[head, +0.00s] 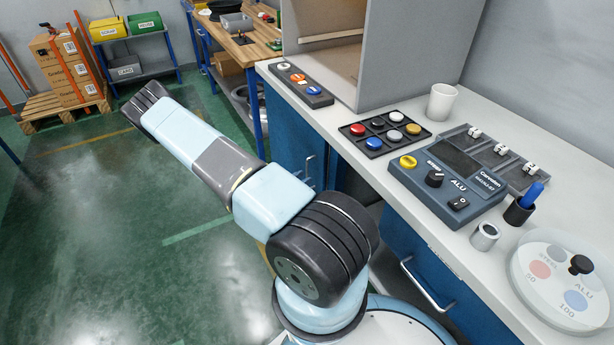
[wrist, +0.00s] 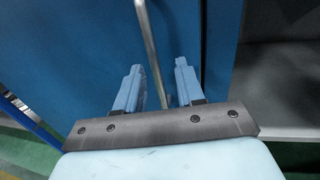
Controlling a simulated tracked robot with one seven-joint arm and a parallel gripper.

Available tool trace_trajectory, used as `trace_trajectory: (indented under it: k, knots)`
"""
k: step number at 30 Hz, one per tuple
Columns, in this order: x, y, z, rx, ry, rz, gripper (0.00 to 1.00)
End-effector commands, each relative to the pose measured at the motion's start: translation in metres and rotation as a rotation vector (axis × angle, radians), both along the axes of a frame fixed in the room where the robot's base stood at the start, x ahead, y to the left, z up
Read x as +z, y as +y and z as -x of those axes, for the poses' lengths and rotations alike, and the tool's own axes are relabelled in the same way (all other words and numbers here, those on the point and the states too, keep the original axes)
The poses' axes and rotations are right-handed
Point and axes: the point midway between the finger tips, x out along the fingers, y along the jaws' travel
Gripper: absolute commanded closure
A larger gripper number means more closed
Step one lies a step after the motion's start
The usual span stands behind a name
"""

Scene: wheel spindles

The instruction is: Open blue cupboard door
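The blue cupboard door (wrist: 75,60) fills much of the wrist view; blue cupboard fronts (head: 284,125) also show under the counter in the head view. A grey bar handle (wrist: 148,40) runs down the door and passes between my two fingers in the wrist view.
A dark opening with a grey shelf (wrist: 285,130) lies right of the door. Another blue front with a bar handle (head: 428,287) is nearer me. The counter (head: 340,112) above carries a button panel, a control box and a white cup (head: 441,102).

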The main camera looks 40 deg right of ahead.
Motion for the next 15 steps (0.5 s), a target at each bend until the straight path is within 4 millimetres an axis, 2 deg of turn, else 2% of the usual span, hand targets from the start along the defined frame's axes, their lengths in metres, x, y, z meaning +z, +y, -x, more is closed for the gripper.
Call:
trace_trajectory:
  k: [6,15]
  knots:
    - [0.0,-0.016,0.0,-0.001,0.0,0.0,0.62]
    - [0.0,-0.018,0.0,-0.001,0.0,0.0,0.62]
